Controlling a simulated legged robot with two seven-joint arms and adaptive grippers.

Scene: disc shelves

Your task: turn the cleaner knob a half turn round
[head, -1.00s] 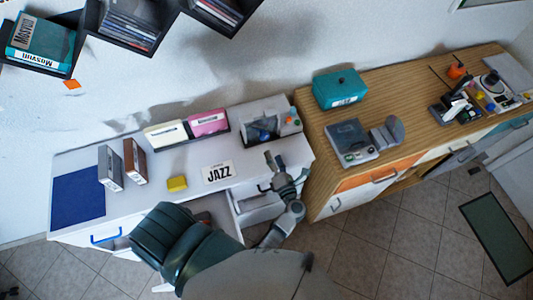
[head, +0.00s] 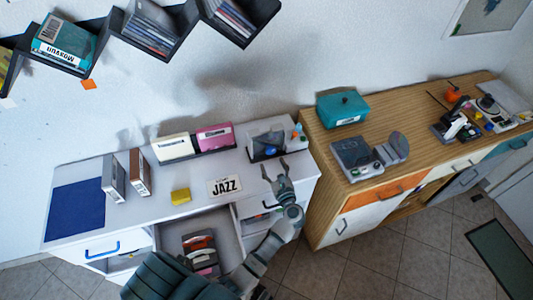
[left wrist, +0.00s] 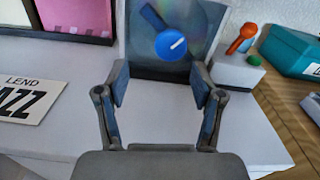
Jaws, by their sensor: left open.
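The cleaner (head: 268,137) is a grey machine at the right end of the white cabinet's top. Its round blue knob (left wrist: 171,45) has a white mark pointing right and slightly up in the left wrist view; the knob also shows small in the head view (head: 270,151). A blue bar lies up and left of the knob. My left gripper (head: 274,170) is open and empty in front of the cleaner. In the left wrist view its spread fingers (left wrist: 160,78) are below the knob, apart from it. My right gripper is out of view.
A small grey box with an orange lever (left wrist: 242,40) and a green button stands right of the cleaner. An open drawer (head: 200,240) juts out below. A wooden cabinet (head: 400,175) adjoins on the right.

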